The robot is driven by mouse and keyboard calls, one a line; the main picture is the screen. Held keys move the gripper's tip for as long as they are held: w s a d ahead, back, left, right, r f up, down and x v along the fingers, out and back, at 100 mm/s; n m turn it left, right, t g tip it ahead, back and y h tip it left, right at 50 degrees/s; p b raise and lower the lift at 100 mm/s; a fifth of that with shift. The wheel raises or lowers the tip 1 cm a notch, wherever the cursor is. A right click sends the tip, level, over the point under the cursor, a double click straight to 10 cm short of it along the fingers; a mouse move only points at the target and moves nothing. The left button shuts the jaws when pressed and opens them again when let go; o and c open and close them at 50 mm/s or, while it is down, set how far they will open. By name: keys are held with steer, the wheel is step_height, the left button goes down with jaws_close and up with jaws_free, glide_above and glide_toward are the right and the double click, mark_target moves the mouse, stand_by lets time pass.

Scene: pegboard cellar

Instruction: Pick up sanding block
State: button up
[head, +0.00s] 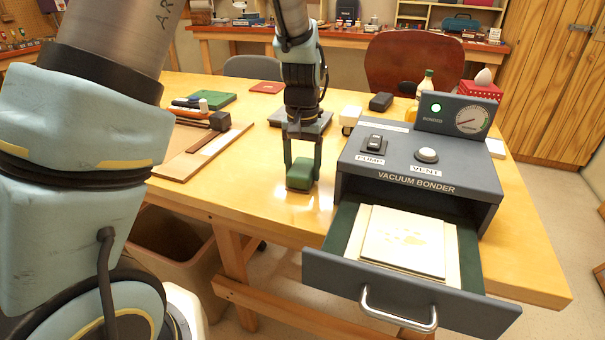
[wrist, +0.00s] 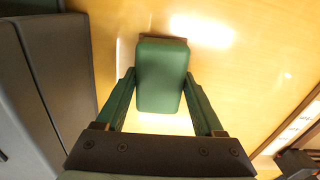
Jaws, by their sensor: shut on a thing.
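The sanding block (head: 300,175) is a small green block with rounded edges. In the head view it is at the fingertips of my gripper (head: 303,165), over the wooden table left of the vacuum bonder. In the wrist view the block (wrist: 161,75) sits between the two green fingers of my gripper (wrist: 161,85), which are shut on its sides. Its underside is hidden, so I cannot tell whether it touches the table.
The vacuum bonder (head: 420,160) stands right of my gripper. Its drawer (head: 405,290) is pulled out with a pale panel (head: 404,243) inside. A board (head: 200,152) with tools lies to the left. A dark grey slab (head: 275,116) lies behind my gripper.

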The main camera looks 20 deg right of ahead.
mark_target(303, 166)
steer(key=c, duration=0.4)
step_height(303, 166, up, 10)
steer(key=shift+r+b, duration=0.1)
steer(key=shift+b, duration=0.5)
